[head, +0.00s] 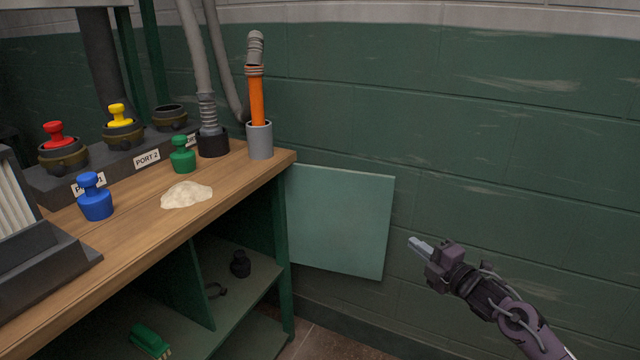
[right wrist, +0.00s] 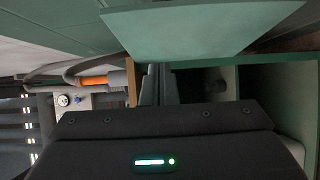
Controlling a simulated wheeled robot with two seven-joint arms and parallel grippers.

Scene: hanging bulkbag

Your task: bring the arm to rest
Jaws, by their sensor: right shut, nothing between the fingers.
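My right gripper (head: 420,244) is at the right of the head view, in front of the green block wall and apart from the bench. Its fingers are together with nothing between them. In the right wrist view the fingers (right wrist: 157,84) show side by side above the dark gripper body, with the bench edge beyond them. The pale green panel (head: 340,222) against the wall is to the left of the gripper in the head view. It shows large at the top of the right wrist view (right wrist: 200,28). My left gripper does not show in either view.
A wooden bench (head: 125,240) holds a blue stopper (head: 95,197), a green stopper (head: 182,156), a powder heap (head: 187,195) and a grey holder (head: 259,142) with an orange tube. Ports with red and yellow stoppers stand behind. A green brush (head: 150,341) lies below. Space around the right gripper is clear.

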